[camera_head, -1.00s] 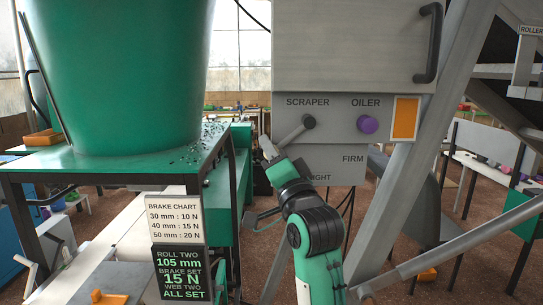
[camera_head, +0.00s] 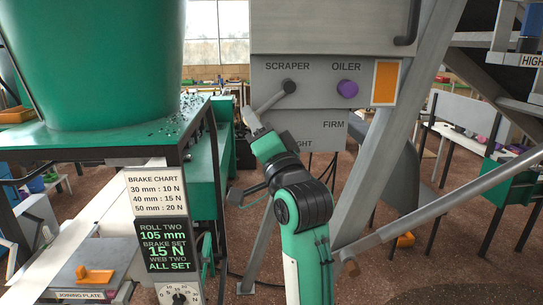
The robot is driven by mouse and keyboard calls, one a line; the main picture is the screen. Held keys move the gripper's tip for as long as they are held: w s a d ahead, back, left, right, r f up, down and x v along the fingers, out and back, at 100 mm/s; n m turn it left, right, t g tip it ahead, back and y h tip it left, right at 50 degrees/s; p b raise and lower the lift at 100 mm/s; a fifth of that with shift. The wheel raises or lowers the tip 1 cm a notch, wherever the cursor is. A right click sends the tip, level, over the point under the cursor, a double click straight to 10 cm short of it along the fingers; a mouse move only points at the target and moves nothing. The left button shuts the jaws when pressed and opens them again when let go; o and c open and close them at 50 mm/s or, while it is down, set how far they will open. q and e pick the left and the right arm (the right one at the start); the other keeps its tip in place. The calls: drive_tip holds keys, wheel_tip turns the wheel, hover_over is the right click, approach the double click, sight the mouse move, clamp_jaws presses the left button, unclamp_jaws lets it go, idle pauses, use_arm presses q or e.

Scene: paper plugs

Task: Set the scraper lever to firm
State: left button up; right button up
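The scraper lever (camera_head: 272,101) is a grey bar on a dark round pivot under the label SCRAPER, on the grey machine panel. It slants down and left from the pivot. The label FIRM (camera_head: 333,125) is at the lower right of the panel. Another label at the lower left is partly hidden by my arm; only "IGHT" reads. My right gripper (camera_head: 251,120) is at the lever's lower left end, touching or very close to it. Its fingers are small and overlap the lever end, so I cannot tell whether they grip it. My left gripper is out of view.
A purple oiler knob (camera_head: 347,89) and an orange panel (camera_head: 385,83) are right of the lever. A slanted grey beam (camera_head: 385,150) stands right of my arm. A green table (camera_head: 100,140) with a large green vessel is at left, with a brake chart (camera_head: 156,192) below.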

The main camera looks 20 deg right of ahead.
drive_tip(key=b+v, duration=0.3)
drive_tip(key=v, duration=0.8)
drive_tip(key=shift+s, duration=0.15)
